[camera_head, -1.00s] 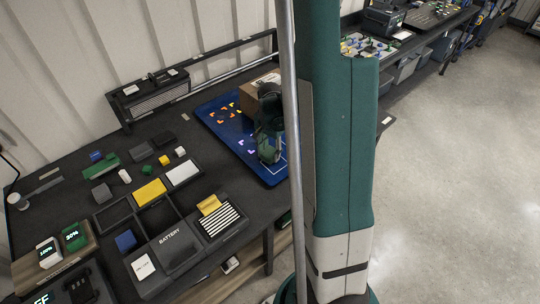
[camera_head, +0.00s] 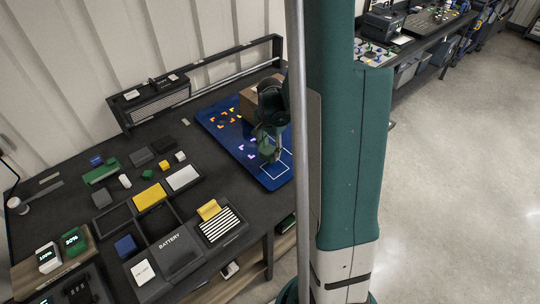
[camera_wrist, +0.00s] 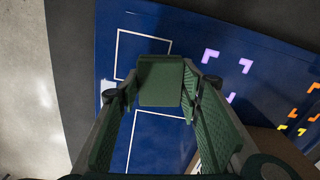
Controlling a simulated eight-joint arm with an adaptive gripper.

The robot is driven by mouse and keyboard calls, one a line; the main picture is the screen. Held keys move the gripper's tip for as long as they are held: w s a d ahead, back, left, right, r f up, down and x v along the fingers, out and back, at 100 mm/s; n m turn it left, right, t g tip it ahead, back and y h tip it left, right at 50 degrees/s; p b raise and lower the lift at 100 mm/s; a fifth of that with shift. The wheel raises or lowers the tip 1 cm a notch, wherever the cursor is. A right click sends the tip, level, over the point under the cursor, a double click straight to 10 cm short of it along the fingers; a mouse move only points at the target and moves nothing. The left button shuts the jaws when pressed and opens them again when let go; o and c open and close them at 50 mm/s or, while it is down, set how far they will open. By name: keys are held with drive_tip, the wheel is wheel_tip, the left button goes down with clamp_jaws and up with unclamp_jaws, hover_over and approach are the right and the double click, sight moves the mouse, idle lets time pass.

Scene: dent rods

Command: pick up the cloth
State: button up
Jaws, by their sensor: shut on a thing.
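My gripper (camera_head: 268,151) is above the blue mat (camera_head: 217,122), near its right side in the head view. In the wrist view my gripper (camera_wrist: 158,98) has its two ribbed green fingers on either side of a dark green, folded-looking square piece, which I take to be the cloth (camera_wrist: 161,80). The fingertips touch its left and right edges. Behind it lie the mat's white outlines. In the head view the cloth cannot be told apart from the dark green fingers.
A cardboard box (camera_head: 250,101) stands on the mat close to my gripper. Left of the mat, the table holds trays with several small blocks, a yellow piece (camera_head: 208,209) on a striped block, and a battery case (camera_head: 174,250). Open floor (camera_head: 460,190) lies right.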

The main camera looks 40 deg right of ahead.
sight(270, 150)
drive_tip(key=shift+r, duration=2.95)
